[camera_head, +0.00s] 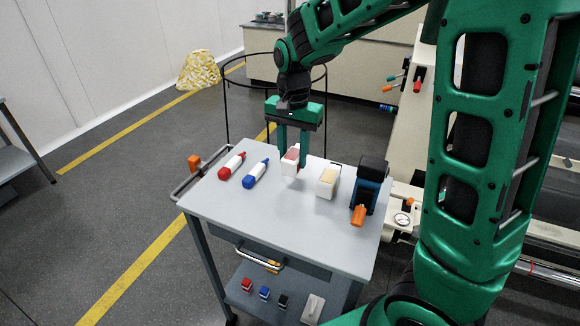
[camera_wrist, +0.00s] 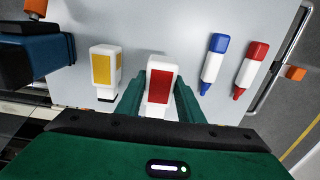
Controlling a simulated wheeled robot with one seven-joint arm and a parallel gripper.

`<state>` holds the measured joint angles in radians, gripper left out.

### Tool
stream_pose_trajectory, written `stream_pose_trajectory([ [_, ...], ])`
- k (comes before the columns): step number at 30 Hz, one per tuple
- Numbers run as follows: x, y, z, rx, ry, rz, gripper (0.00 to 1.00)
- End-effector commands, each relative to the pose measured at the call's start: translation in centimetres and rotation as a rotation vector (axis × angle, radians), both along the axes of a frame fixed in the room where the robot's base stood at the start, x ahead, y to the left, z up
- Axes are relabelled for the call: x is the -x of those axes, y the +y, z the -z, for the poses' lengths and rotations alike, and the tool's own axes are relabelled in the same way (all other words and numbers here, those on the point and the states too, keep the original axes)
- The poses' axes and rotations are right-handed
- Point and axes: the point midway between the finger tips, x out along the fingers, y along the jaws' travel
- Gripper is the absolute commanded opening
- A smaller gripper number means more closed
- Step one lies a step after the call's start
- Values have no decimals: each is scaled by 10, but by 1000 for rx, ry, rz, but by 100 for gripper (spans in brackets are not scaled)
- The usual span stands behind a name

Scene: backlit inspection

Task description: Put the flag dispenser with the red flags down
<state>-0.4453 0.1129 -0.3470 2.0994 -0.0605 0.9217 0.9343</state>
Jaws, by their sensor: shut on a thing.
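The flag dispenser with the red flags (camera_wrist: 159,86) is a small white block with a red face, between the two fingers of my gripper (camera_wrist: 158,98) in the wrist view. In the head view my green gripper (camera_head: 293,148) points down and is shut on the red flag dispenser (camera_head: 290,160) over the grey cart top (camera_head: 225,203). I cannot tell whether its base touches the surface. A similar white dispenser with yellow flags (camera_head: 328,180) stands just right of it, apart from it; it also shows in the wrist view (camera_wrist: 104,72).
A red marker (camera_head: 232,166) and a blue marker (camera_head: 255,174) lie left of my gripper. A dark blue device with an orange handle (camera_head: 369,184) stands at the cart's right edge. The cart's front middle is clear. The lower shelf (camera_head: 238,291) holds small items.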

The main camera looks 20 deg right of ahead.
Motion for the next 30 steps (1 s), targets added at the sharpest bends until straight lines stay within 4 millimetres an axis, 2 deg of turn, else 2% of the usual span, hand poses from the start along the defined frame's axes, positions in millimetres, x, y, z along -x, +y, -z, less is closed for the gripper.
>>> stream_pose_trajectory([
  [4, -4, -2, 8, 1, 1, 0, 12],
  [12, -3, -2, 40, 1, 1, 0, 12],
  [19, -4, -2, 43, 0, -1, 0, 12],
  [20, -4, -2, 43, 0, 0, 0, 36],
  [22, -3, -2, 43, 0, 0, 0, 53],
  [30, -4, -1, 42, 0, -1, -1, 53],
])
